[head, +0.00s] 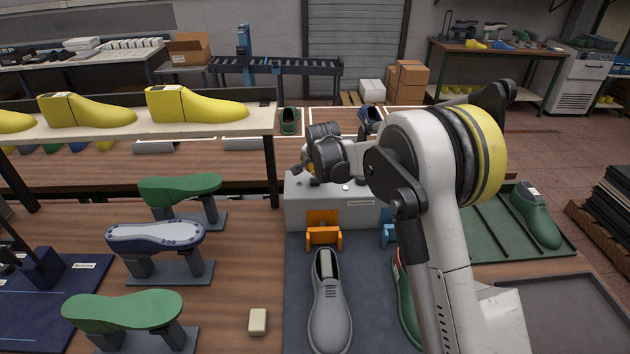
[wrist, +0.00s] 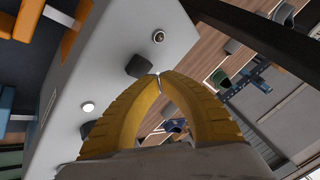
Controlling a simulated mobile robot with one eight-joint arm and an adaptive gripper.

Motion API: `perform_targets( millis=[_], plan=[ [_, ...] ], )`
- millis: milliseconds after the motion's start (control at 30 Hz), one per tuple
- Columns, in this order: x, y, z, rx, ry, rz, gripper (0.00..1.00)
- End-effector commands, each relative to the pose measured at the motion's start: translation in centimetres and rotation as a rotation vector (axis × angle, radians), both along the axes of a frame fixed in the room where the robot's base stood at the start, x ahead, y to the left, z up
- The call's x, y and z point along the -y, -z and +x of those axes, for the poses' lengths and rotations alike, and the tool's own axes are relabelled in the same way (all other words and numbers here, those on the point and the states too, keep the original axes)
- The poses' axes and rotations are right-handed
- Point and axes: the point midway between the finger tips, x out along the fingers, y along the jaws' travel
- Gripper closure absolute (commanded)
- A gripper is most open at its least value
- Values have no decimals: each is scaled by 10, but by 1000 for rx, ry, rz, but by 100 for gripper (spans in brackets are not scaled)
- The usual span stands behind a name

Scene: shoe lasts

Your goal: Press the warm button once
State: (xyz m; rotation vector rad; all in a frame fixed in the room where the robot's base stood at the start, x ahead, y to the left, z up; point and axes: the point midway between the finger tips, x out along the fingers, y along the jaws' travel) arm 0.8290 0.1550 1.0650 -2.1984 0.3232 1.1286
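A grey box (head: 360,217) stands behind the dark blue mat, with an orange bracket (head: 322,228) and a blue bracket (head: 388,235) at its front. In the wrist view the box's pale face (wrist: 112,42) carries a white round button (wrist: 88,106), a black knob-like piece (wrist: 141,66) and a dark-ringed round piece (wrist: 158,36). I cannot tell which is the warm button. My gripper (wrist: 158,77) has yellow fingers with their tips together and nothing visible between them. The tips appear beside the black piece; contact is unclear. In the head view my arm largely hides the gripper.
A grey shoe (head: 328,305) lies on the mat, and a green shoe (head: 406,300) is partly behind my arm. A shelf of yellow lasts (head: 200,130) stands left of the box. A green tray (head: 490,230) is at right.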

Motion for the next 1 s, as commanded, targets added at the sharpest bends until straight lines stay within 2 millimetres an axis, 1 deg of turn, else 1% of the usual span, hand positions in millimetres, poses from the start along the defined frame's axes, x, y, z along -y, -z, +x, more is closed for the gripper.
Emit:
perform_targets(
  millis=[600,900,1000],
  plan=[
    [0,0,0,0,0,0,100],
    [0,9,0,0,0,0,100],
    [0,9,0,0,0,0,100]
  ],
)
